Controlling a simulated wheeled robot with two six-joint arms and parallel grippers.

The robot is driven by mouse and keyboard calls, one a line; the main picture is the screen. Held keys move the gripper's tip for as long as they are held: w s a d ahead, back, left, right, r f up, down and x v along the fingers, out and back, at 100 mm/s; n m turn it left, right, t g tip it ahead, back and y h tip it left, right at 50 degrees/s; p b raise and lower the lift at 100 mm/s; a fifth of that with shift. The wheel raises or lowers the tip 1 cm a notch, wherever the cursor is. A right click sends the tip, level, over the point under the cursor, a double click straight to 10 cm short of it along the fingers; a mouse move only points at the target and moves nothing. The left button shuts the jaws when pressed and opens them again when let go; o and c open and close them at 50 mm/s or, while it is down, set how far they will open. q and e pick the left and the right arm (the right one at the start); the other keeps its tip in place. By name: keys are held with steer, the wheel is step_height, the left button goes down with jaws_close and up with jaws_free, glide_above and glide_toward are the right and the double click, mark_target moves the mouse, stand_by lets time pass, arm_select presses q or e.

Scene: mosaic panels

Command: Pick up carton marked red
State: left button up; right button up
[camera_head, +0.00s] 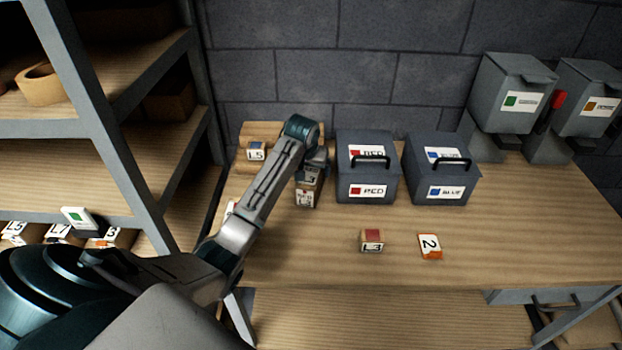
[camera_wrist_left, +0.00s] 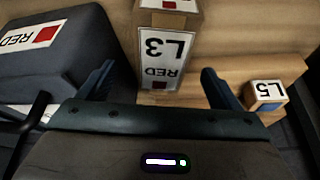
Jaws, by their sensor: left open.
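A brown carton (camera_head: 307,194) with white labels stands upright on the workbench, left of the dark grey RED box. In the left wrist view the carton (camera_wrist_left: 167,50) shows upside-down "L3" and "RED" labels with a red square. My left gripper (camera_head: 316,160) is over its upper part and hides some of it in the head view. In the left wrist view the left gripper (camera_wrist_left: 158,74) is open, one finger to each side of the carton in the picture. I see no contact; whether the carton is fully between the fingers is unclear. My right gripper is not in view.
The RED box (camera_head: 367,172) and BLUE box (camera_head: 441,172) stand close on the right. A block marked L5 (camera_head: 256,153) sits behind left. A small red-topped block (camera_head: 371,240) and a "2" tag (camera_head: 429,246) lie in front. A shelf rack (camera_head: 100,120) is at left.

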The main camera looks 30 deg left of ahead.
mark_target(310, 173)
arm_select(q)
steer(key=shift+x, duration=0.95)
steer(key=p+x, duration=0.1)
steer(key=x, duration=0.1)
steer(key=p+x, duration=0.1)
steer(key=x, duration=0.1)
steer(key=shift+w+a+p, duration=0.2)
steer(key=shift+a+p, duration=0.05)
steer(key=shift+p, duration=0.1)
steer(key=shift+f, duration=0.25)
steer(key=shift+w+f, duration=0.2)
steer(key=shift+f, duration=0.1)
steer(key=shift+s, duration=0.1)
steer(key=shift+f, duration=0.2)
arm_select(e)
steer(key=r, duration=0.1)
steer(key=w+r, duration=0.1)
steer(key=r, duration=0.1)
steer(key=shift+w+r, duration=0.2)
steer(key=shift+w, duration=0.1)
